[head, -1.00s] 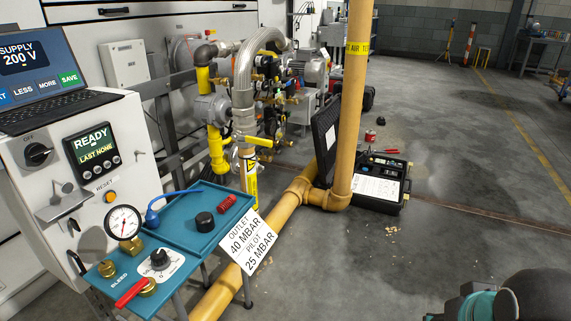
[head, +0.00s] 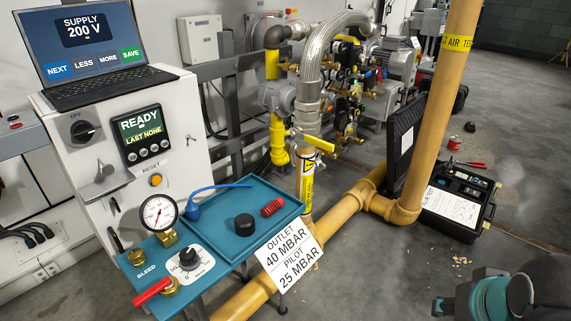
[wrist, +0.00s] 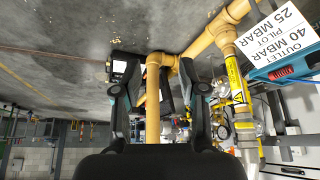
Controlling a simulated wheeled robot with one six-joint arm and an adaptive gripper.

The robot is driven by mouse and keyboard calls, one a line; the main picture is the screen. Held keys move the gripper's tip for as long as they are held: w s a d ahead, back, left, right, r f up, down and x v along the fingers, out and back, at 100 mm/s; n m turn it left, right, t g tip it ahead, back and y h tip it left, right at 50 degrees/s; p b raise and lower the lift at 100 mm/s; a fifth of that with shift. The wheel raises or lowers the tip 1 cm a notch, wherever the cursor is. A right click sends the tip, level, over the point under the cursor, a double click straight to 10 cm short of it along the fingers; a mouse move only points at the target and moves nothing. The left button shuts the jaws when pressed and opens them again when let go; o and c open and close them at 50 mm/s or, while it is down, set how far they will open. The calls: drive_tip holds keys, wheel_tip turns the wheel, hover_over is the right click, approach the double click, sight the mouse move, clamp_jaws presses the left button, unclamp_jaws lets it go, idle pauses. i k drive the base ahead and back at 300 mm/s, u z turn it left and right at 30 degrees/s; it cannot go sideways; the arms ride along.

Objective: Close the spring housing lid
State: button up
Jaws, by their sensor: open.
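A black round cap (head: 244,224) sits on the teal tray (head: 222,247), beside a red coil spring (head: 272,208); I cannot tell whether this cap is the spring housing lid. A grey regulator body (head: 277,97) sits on the yellow pipework behind the tray. Its details are too small to tell a lid there. In the wrist view my gripper (wrist: 158,92) is open and empty, its two dark fingers spread in front of the yellow pipe. It is away from the tray, whose corner with the red spring (wrist: 283,72) shows at the right edge.
A yellow pipe (head: 430,130) rises right of the tray, with an elbow low on the floor. An open black case (head: 458,200) stands behind it. A white control cabinet (head: 100,180) with a laptop (head: 90,50) is at left. Floor on the right is mostly clear.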

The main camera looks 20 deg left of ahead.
sight(317, 167)
drive_tip(key=u, duration=0.35)
drive_tip(key=i, duration=0.35)
drive_tip(key=u, duration=0.4)
drive_tip(key=k, duration=1.05)
drive_tip(key=z, duration=0.6)
drive_tip(key=i, duration=1.6)
drive_tip(key=u, duration=0.85)
